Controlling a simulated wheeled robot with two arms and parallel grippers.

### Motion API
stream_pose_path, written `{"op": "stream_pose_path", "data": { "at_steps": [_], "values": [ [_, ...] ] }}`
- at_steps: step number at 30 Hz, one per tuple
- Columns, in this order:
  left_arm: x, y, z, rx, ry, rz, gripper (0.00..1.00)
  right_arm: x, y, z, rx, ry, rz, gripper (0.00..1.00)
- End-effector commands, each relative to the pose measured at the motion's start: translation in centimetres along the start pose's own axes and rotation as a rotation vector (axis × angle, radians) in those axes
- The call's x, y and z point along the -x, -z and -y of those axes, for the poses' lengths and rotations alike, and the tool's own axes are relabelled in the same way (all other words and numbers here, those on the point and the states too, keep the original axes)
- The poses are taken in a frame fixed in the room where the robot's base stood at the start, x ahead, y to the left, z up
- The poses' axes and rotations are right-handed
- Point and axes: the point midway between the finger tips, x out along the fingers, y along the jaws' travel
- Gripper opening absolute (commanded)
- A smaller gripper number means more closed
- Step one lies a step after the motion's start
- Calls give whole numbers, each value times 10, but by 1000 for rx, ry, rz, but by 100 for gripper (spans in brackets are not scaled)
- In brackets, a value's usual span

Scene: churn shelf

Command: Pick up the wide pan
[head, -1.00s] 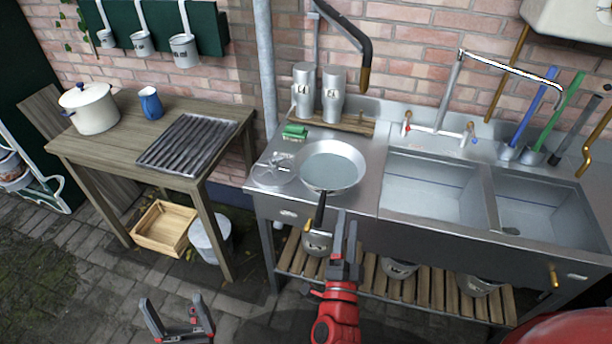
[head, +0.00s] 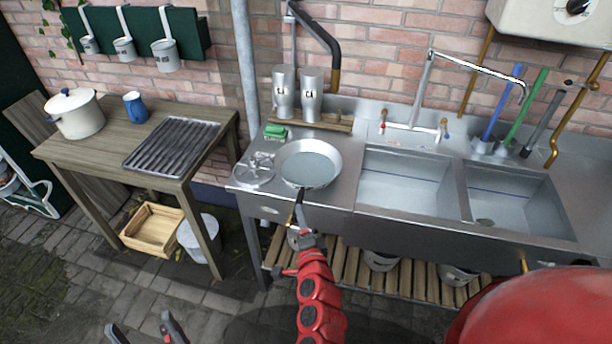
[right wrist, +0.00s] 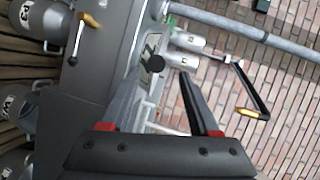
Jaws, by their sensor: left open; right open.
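The wide pan (head: 310,164) is a shallow silver pan lying on the left end of the steel counter. Its dark handle (head: 299,199) points toward me over the front edge. My right gripper (head: 303,236) is at the near end of the handle in the head view. In the right wrist view its open fingers (right wrist: 160,92) have a dark round end (right wrist: 155,63), which looks like the handle's tip, ahead between them. Contact cannot be made out. My left gripper (head: 142,324) is open and empty, low at the bottom left, far from the pan.
A green sponge (head: 275,131) and a round metal burner (head: 254,168) lie left of the pan. Steel canisters (head: 311,99) stand behind it. The sink (head: 405,183) is to the right. A slatted shelf (head: 345,268) with metal pots is below. A wooden table (head: 112,150) stands left.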

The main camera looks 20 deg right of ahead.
Motion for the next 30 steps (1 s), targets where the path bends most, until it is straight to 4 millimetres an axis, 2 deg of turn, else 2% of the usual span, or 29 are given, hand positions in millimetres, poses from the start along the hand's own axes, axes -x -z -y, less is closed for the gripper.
{"op": "stream_pose_path", "data": {
  "at_steps": [3, 13, 21, 30],
  "values": [
    [-5, 1, 0, 0, 0, 0, 87, -19, 1, 2, 1, 0, -2, 62],
    [-12, 2, 1, 0, 0, 0, 87, -41, 3, 0, 3, -1, 0, 62],
    [-25, 4, 1, 0, 0, 0, 87, -74, 6, -4, 2, -2, 0, 62],
    [-27, 4, 1, 0, 0, 0, 87, -84, 6, -7, 0, -3, 0, 62]
  ]
}}
